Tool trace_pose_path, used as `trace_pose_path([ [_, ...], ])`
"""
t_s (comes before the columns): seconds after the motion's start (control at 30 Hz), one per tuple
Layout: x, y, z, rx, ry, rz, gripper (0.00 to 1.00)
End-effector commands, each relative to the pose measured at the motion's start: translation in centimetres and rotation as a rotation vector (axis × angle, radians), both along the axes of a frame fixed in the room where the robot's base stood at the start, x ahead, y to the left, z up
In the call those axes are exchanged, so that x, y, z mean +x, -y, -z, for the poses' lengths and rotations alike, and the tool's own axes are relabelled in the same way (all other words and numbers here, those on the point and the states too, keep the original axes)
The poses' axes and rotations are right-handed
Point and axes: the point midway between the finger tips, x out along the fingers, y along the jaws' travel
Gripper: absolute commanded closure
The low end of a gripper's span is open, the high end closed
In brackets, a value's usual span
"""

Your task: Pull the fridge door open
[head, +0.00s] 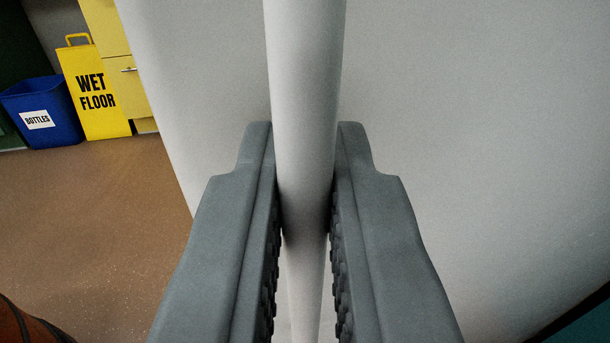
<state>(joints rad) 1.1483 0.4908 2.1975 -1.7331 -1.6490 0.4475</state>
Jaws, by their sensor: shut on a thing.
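The fridge door (470,130) is a broad pale grey-white panel that fills the middle and right of the view. Its handle (304,90) is an upright white bar standing in front of the panel. My gripper (305,190) is shut on the handle, with one grey finger on each side of the bar. The lower part of the handle shows between the ridged finger pads. I cannot tell from this view whether the door stands ajar.
Brown speckled floor (95,220) lies open at the left. Beyond it stand a blue bin (55,125) labelled BOTTLES, a yellow WET FLOOR sign (95,90) and a yellow cabinet (122,75). A round orange-brown object (25,328) shows at the bottom left corner.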

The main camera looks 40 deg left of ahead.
Motion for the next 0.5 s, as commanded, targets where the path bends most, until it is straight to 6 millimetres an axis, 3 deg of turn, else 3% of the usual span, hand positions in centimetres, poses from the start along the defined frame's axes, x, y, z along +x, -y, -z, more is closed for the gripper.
trace_pose_path([
  [0.4, -0.10, 0.15, -0.02, 0.000, 0.001, 0.001, 1.00],
  [0.43, -0.09, 0.16, -0.02, 0.000, 0.001, 0.001, 0.84],
  [0.5, -0.10, 0.15, -0.02, -0.001, 0.001, 0.001, 0.75],
])
